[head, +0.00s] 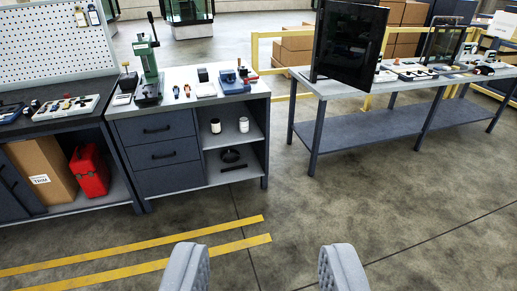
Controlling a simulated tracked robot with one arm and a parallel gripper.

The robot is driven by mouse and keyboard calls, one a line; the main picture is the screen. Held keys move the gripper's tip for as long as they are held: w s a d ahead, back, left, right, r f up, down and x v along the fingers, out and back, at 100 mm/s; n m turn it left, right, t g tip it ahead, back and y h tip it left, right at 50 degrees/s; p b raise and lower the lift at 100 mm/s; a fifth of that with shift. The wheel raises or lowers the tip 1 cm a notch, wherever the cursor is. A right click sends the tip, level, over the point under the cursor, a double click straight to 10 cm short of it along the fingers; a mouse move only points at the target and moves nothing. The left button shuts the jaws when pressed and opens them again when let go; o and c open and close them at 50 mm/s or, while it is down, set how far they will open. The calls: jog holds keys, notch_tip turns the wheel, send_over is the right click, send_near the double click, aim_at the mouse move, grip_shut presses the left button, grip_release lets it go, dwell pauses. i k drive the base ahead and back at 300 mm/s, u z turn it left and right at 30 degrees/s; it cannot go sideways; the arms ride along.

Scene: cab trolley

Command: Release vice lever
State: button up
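A small blue vice (229,82) sits near the right end of the grey-topped drawer cabinet's worktop (180,101). Something red shows at its right side; I cannot tell the lever's shape or position at this size. My gripper (268,268) is in the lower middle of the view, over the floor. Its two grey padded fingers stand wide apart with only concrete between them. It is well short of the cabinet and touches nothing.
A green arbor press (148,70) stands left of the vice. A red can (90,172) and cardboard box (44,170) sit under the left bench. A long table (400,83) with a dark upright panel (348,42) stands right. The floor ahead is clear, with yellow stripes (150,258).

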aim_at(246, 80)
jog(key=u, duration=0.05)
jog(key=i, duration=2.15)
jog(key=u, duration=0.05)
